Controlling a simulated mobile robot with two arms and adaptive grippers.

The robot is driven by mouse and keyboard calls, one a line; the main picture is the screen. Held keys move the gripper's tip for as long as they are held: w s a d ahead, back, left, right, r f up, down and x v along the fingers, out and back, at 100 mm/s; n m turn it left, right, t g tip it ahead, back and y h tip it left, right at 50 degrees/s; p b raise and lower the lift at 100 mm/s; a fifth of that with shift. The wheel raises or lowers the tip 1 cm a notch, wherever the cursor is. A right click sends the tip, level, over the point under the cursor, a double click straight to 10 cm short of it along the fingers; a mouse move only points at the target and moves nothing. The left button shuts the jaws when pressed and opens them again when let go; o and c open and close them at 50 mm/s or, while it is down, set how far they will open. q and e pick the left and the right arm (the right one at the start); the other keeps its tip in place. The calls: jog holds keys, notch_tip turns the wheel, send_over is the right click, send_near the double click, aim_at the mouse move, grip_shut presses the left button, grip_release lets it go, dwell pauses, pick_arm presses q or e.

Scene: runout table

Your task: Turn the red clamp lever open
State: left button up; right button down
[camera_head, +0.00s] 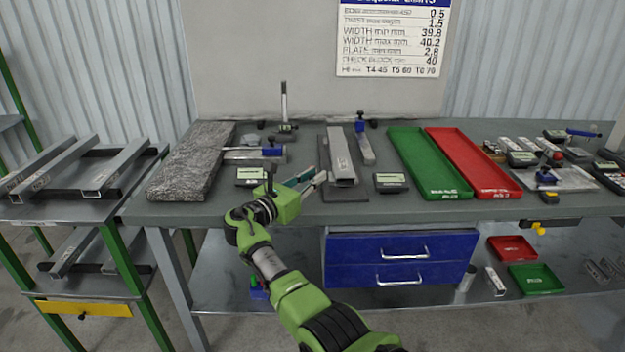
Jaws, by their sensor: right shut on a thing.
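My right gripper (318,180) reaches in from below, at the left end of the grey steel profile (341,158) that lies on a dark plate. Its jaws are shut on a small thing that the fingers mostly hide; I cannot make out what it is. A teal piece (299,177) shows beside the fingers. I cannot clearly identify the red clamp lever. A small red part (557,155) shows on the fixture (552,178) at the right of the table, far from my right gripper. My left gripper is not in view.
A grey speckled block (195,160) lies at the table's left. A green tray (428,165) and a red tray (470,163) lie right of the middle. A small gauge box (390,182) sits near the front edge. A side rack (70,180) stands at far left.

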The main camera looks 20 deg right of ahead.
jog(key=shift+r, duration=0.2)
jog(key=c, duration=1.9)
grip_release()
jog(key=shift+d, duration=0.1)
jog(key=shift+w+f, duration=0.1)
jog(key=shift+f, duration=0.05)
jog(key=v, duration=0.7)
jog(key=shift+s+f, duration=0.15)
jog(key=shift+s, duration=0.05)
